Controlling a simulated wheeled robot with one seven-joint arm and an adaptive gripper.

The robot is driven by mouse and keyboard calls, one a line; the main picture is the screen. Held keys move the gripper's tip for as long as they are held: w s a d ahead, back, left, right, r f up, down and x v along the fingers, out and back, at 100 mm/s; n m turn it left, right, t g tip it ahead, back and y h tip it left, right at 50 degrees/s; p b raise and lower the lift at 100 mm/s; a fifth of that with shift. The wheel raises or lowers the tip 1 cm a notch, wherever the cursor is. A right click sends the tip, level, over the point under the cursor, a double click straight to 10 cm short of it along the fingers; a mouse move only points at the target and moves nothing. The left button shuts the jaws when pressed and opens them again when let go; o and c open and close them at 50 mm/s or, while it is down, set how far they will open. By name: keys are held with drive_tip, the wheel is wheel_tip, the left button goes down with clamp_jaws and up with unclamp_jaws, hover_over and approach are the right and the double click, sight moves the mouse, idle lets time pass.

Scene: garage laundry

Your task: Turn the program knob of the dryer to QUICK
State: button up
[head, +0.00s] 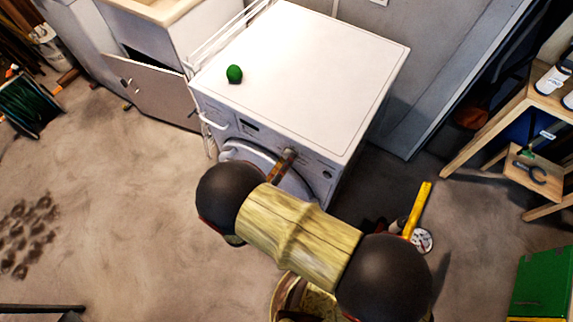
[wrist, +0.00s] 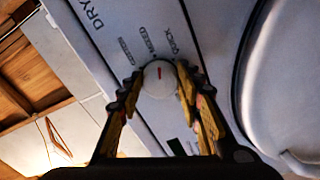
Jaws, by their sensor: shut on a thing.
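The white dryer (head: 318,75) stands at the top centre of the head view, its front panel facing my arm. In the wrist view its program knob (wrist: 160,79) is a small round white dial with a red mark. The mark points up the picture, roughly between the printed MIXED (wrist: 147,38) and QUICK (wrist: 172,40) labels; another label lies left of them. My gripper (wrist: 157,86) is shut on the knob, one finger on each side. In the head view my gripper (head: 287,158) is at the front panel and hides the knob.
A green ball (head: 234,74) lies on the dryer top near its left edge. The round dryer door (wrist: 285,75) is right of the gripper in the wrist view. A yellow-handled tool (head: 418,207) stands right of my arm. A wooden shelf (head: 486,124) is at the right. Floor at left is mostly open.

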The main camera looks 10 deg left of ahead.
drive_tip(key=shift+f+m+b, duration=0.15)
drive_tip(key=shift+m+b, duration=1.25)
drive_tip(key=shift+m, duration=0.4)
drive_tip(key=shift+f+m+b, duration=0.15)
drive_tip(key=shift+m+b, duration=1.25)
drive_tip(key=shift+m, duration=0.4)
drive_tip(key=o, duration=1.1)
drive_tip(key=shift+a+r, duration=0.1)
drive_tip(key=shift+o, duration=0.2)
drive_tip(key=v, duration=1.2)
